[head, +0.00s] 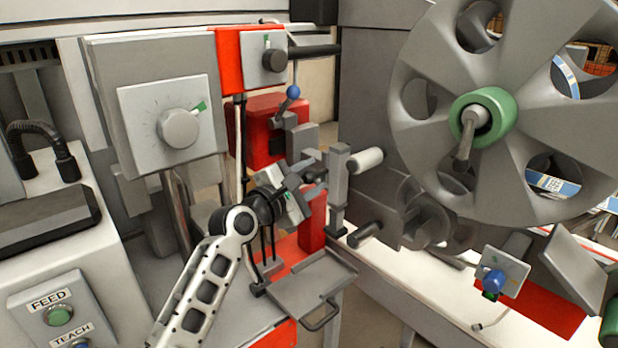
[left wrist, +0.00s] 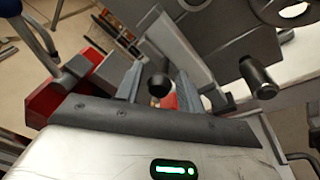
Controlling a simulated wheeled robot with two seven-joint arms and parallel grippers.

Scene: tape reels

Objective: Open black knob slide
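My left gripper (head: 308,176) reaches in from the left to the middle of the machine in the head view. In the left wrist view the fingers of my left gripper (left wrist: 159,74) stand apart, one on each side of a black knob (left wrist: 157,85). The knob lies in the gap, with visible space beside it; I cannot tell whether either finger touches it. In the head view the fingers and wrist largely hide the knob and its slide. My right gripper is not in view.
A grey upright post (head: 338,190) stands just right of the gripper, with a black handle (head: 365,235) below. A large grey reel (head: 430,60) fills the upper right. A dial panel (head: 150,105) stands left. A grey tray (head: 305,280) lies below.

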